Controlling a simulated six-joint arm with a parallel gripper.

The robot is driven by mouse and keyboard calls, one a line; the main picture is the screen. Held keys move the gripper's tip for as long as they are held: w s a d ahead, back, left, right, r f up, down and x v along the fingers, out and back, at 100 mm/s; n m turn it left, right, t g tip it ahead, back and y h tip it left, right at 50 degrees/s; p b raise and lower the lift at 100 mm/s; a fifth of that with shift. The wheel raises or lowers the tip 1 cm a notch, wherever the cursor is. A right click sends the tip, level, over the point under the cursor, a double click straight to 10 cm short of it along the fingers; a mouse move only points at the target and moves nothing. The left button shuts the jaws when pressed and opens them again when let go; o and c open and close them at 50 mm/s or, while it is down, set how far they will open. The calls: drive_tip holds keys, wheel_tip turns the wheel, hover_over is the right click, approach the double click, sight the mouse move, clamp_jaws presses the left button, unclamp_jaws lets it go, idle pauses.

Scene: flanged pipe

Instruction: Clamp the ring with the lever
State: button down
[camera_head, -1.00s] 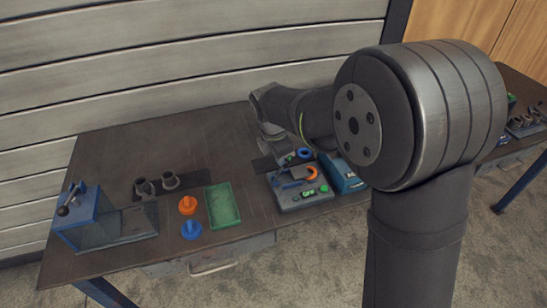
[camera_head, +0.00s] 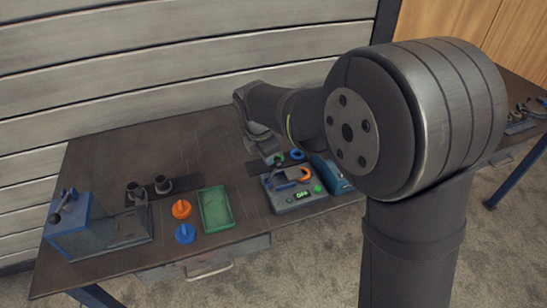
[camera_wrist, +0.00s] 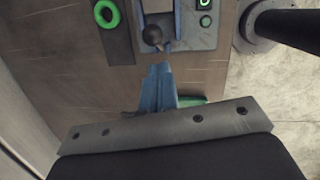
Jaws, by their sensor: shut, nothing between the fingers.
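The grey fixture (camera_head: 291,198) with green-lit buttons stands near the table's front edge. An orange ring (camera_head: 304,174) sits on it, beside a blue lever arm (camera_head: 284,177). In the wrist view, a lever with a dark ball knob (camera_wrist: 152,36) stands at the near edge of the fixture (camera_wrist: 200,36). My gripper (camera_wrist: 163,68) has its blue fingers together and empty, with the tips just short of the knob in the picture; I cannot tell whether they touch it. In the head view my gripper (camera_head: 268,150) is behind the fixture and partly unclear.
A blue ring (camera_head: 297,154) is behind the fixture. To the left are a green tray (camera_head: 215,209), orange (camera_head: 181,209) and blue (camera_head: 185,233) pegged parts, dark pipe pieces (camera_head: 164,184) and a blue machine (camera_head: 70,222).

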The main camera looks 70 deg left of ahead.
drive_tip(key=v, duration=1.1)
drive_tip(key=shift+f, duration=0.15)
wheel_tip(320, 180, down, 13)
drive_tip(key=s+a+t, duration=0.2)
drive_tip(key=t, duration=0.3)
drive_tip(key=shift+s+f+t, duration=0.2)
drive_tip(key=shift+s+t, duration=0.15)
drive_tip(key=shift+t, duration=0.05)
idle(0.4)
